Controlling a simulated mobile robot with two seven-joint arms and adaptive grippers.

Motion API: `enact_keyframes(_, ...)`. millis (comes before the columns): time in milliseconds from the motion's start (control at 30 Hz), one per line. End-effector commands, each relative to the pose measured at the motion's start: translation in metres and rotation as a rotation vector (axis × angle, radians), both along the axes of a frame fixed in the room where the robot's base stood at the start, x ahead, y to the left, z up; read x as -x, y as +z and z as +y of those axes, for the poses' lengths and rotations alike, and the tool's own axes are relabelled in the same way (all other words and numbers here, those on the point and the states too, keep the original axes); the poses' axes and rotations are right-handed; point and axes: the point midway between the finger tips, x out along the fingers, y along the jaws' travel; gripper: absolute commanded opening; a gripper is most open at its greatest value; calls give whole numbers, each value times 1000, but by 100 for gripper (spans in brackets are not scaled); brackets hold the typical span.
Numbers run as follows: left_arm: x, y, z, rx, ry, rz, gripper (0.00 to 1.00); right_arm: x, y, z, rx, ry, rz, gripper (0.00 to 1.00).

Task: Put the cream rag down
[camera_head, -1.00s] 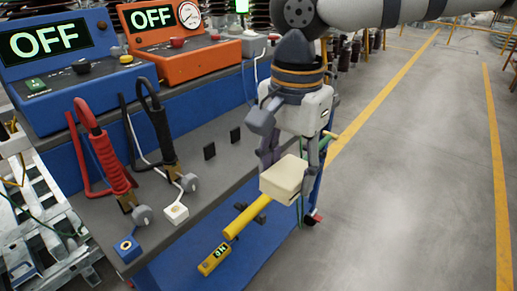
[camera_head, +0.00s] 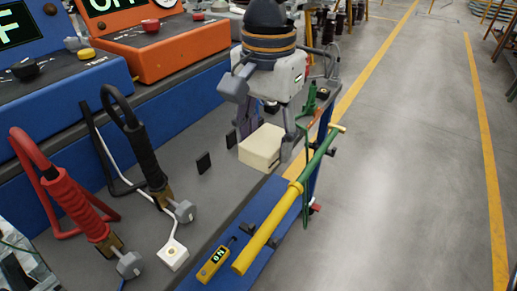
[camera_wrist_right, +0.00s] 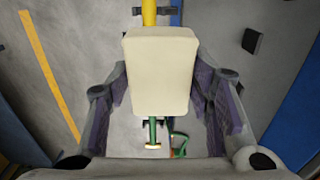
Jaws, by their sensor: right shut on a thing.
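The cream rag (camera_head: 262,147) looks like a pale, block-shaped bundle. My right gripper (camera_head: 272,140) points down and is shut on it, holding it above the right edge of the grey bench top (camera_head: 215,200). In the right wrist view, the rag (camera_wrist_right: 160,75) sits between the two purple-padded fingers of the gripper (camera_wrist_right: 160,100). It hides part of the yellow and green pole behind it. My left gripper is not in view.
Red (camera_head: 78,205) and black (camera_head: 143,150) handled clamps and a white block (camera_head: 173,255) are on the bench. An orange unit (camera_head: 175,50) stands behind. The floor at right is clear.

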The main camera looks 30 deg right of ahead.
Motion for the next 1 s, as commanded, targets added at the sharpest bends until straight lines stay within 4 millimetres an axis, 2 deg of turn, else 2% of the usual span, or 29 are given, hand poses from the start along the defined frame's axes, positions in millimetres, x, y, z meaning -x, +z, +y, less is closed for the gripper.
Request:
enact_keyframes(67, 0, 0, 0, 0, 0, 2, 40, -1, -1, 0, 0, -1, 0, 3)
enact_keyframes(167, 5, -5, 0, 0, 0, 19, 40, -14, -10, -6, -1, -3, 6, 3)
enact_keyframes(433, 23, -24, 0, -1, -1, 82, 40, -84, -48, -37, 1, -5, 10, 3)
enact_keyframes(600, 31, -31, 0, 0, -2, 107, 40, -110, -81, -49, 1, -1, 8, 3)
enact_keyframes(833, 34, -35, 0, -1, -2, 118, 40, -126, -99, -56, 1, -1, 3, 3)
enact_keyframes(1000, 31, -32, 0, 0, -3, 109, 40, -128, -124, -57, 1, 0, 1, 3)
